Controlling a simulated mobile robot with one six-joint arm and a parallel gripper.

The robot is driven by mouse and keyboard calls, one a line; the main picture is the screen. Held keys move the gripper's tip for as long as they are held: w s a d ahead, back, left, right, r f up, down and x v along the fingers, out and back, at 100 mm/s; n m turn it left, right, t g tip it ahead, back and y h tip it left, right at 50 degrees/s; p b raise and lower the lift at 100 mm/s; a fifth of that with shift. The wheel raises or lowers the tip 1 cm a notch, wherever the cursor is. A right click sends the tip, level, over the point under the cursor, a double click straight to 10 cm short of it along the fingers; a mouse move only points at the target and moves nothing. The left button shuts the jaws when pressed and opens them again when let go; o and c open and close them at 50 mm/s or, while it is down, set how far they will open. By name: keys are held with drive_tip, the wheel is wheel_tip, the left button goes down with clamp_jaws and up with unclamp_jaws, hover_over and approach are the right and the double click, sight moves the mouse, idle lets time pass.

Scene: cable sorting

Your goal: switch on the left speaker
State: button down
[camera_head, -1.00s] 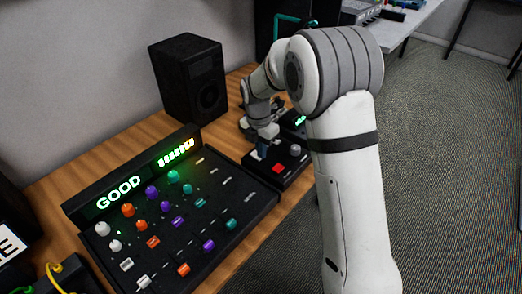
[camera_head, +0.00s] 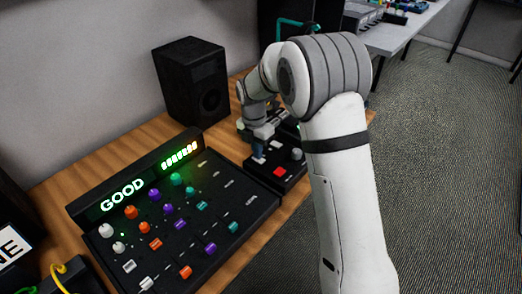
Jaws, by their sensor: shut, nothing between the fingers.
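A black box speaker (camera_head: 190,82) stands upright at the back of the wooden desk, against the wall. Whether it is the left one I cannot tell, and no switch shows on it. My gripper (camera_head: 259,156) is shut and empty. It points down over the left part of a small black control box (camera_head: 291,170) with a red button (camera_head: 279,172) and a grey knob (camera_head: 296,154). Whether the fingertips touch the box is too small to tell. My arm hides part of the box.
A black mixer (camera_head: 262,207) with coloured knobs and a lit "GOOD" display (camera_head: 122,194) fills the desk's front. A dark object with a white label (camera_head: 12,243) and a yellow cable (camera_head: 58,268) are at the left edge. Bare wood (camera_head: 145,130) shows beside the speaker.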

sight(262, 161)
wheel_tip(262, 161, up, 14)
drive_tip(key=s+d+p, duration=0.1)
drive_tip(key=p, duration=0.2)
drive_tip(key=shift+d, duration=0.15)
drive_tip(key=shift+s, duration=0.1)
drive_tip(key=s+d+r+m+p, duration=0.2)
drive_tip(key=s+d+r+m, duration=0.3)
drive_tip(key=s+d+m, duration=0.15)
drive_tip(key=s+d+r+m+t+p, duration=0.1)
drive_tip(key=s+d+m, duration=0.3)
drive_tip(key=s+m, duration=0.6)
drive_tip(key=s+d+r+m+t+p, duration=0.1)
drive_tip(key=s+d+m, duration=0.4)
drive_tip(key=s+m, duration=0.5)
drive_tip(key=shift+d+m+t+y+p, duration=0.35)
drive_tip(key=shift+m+t, duration=0.25)
drive_tip(key=shift+m, duration=0.25)
